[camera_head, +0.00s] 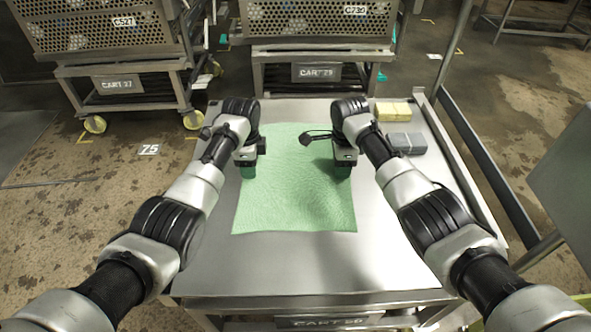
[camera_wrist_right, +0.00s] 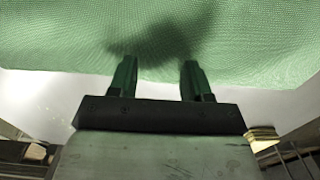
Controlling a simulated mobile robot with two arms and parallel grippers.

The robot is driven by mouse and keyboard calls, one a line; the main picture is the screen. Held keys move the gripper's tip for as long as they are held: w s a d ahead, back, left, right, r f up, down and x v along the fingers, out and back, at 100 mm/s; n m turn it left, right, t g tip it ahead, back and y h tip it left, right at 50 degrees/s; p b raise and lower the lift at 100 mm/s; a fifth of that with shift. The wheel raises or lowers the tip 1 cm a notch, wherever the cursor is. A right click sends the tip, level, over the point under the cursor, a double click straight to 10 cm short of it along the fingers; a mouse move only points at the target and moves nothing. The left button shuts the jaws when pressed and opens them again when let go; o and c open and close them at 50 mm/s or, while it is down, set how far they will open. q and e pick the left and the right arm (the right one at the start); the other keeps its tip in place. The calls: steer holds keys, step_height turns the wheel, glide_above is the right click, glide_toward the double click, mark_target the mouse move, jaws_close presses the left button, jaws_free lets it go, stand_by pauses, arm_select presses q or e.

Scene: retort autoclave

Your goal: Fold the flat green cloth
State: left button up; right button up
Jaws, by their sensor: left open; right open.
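The flat green cloth (camera_head: 293,190) lies spread out on the metal cart top, its near edge toward me. It also fills the upper part of the right wrist view (camera_wrist_right: 220,40). I cannot tell whether the fingertips touch the cloth.
The metal cart top (camera_head: 270,265) is bare in front of the cloth. A folded yellow cloth (camera_head: 392,111) and a folded grey cloth (camera_head: 407,143) lie at the right. Carts with perforated baskets (camera_head: 110,35) (camera_head: 318,22) stand behind. A rail (camera_head: 485,165) runs along the right.

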arm_select(q)
steer(key=shift+c, duration=0.5)
arm_select(e)
steer(key=shift+c, duration=0.5)
arm_select(q)
jaws_close()
arm_select(e)
jaws_close()
steer(key=shift+f, duration=0.1)
arm_select(q)
steer(key=shift+r+p, duration=0.1)
steer(key=shift+p, duration=0.2)
